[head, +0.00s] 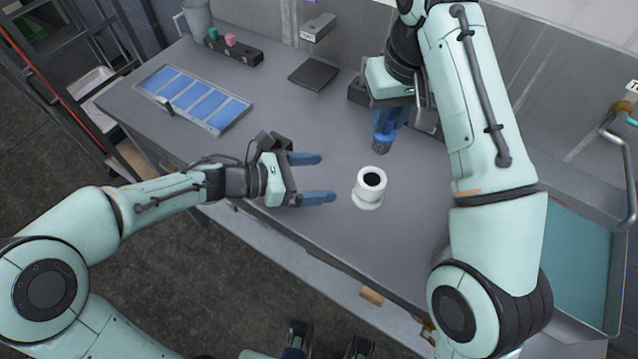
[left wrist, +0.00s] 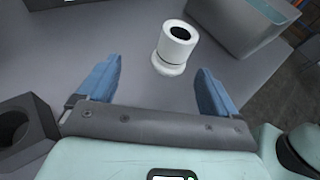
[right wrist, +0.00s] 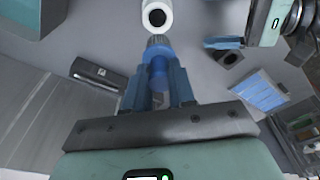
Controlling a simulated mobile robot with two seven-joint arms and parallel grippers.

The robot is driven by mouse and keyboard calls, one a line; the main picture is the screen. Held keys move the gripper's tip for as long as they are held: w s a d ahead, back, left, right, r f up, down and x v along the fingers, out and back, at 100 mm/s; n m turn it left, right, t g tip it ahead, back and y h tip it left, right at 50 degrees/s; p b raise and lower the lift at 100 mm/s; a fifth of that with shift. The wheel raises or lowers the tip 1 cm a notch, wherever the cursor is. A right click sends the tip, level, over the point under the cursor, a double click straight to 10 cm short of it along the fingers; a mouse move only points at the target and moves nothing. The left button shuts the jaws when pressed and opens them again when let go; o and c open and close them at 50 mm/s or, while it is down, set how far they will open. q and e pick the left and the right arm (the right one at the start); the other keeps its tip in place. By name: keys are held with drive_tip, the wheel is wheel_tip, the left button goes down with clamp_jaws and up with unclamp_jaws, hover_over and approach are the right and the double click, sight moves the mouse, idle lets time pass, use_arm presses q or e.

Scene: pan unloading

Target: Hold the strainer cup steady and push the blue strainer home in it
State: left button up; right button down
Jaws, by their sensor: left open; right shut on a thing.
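The white strainer cup (head: 366,190) stands upright on the table, its dark round opening facing up. It also shows in the left wrist view (left wrist: 174,48) and at the top of the right wrist view (right wrist: 156,18). My left gripper (head: 319,178) is open, its blue fingers left of the cup and apart from it. My right gripper (right wrist: 160,84) is shut on the blue strainer (right wrist: 159,47), whose ridged grey-blue end points out from the fingers. In the head view the strainer (head: 381,143) hangs above the table, just behind the cup and apart from it.
A tray with blue compartments (head: 196,97) lies at the back left. Behind it stand a dark block with coloured pegs (head: 233,48) and a grey mug (head: 197,18). A dark flat pad (head: 314,74) lies at the back. A teal-lined basin (head: 575,262) is at the right.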

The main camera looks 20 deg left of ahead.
sight(370, 188)
use_arm(q)
drive_tip(key=shift+s+d+f+m+g, duration=0.3)
drive_tip(key=shift+s+d+m+g, duration=0.3)
drive_tip(key=shift+s+d+m, duration=0.1)
drive_tip(key=shift+d+f, duration=0.15)
drive_tip(key=shift+d, duration=0.15)
drive_tip(key=x, duration=1.1)
drive_tip(key=shift+w+f, duration=0.15)
drive_tip(key=c, duration=1.1)
drive_tip(key=shift+c, duration=0.2)
use_arm(e)
drive_tip(key=shift+f, duration=4.1)
